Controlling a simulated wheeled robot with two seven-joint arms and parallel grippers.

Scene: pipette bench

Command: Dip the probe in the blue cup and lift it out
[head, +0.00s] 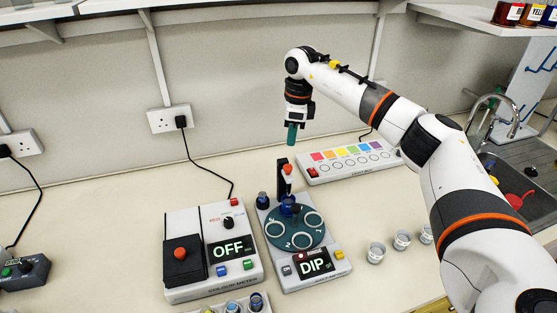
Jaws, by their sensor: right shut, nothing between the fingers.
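The dip station (312,285) stands at the middle of the bench, its display reading "DIP". Its round teal turntable (296,241) has white ring-marked places. A dark blue cup (288,203) sits at the back of the turntable, below a black post with a red knob (287,169). The probe itself is too small to make out; I cannot tell whether its tip is inside the cup. My right gripper (291,142) has teal fingers, points down, and is shut and empty above and behind the knob, apart from it. My left gripper is not in view.
The colour meter (213,250), reading "OFF", stands left of the station. A light panel with coloured squares (352,160) lies behind right. Small clear cups (376,252) stand to the right, near my right arm. A dark blue-capped vial (262,200) stands at the station's back left corner.

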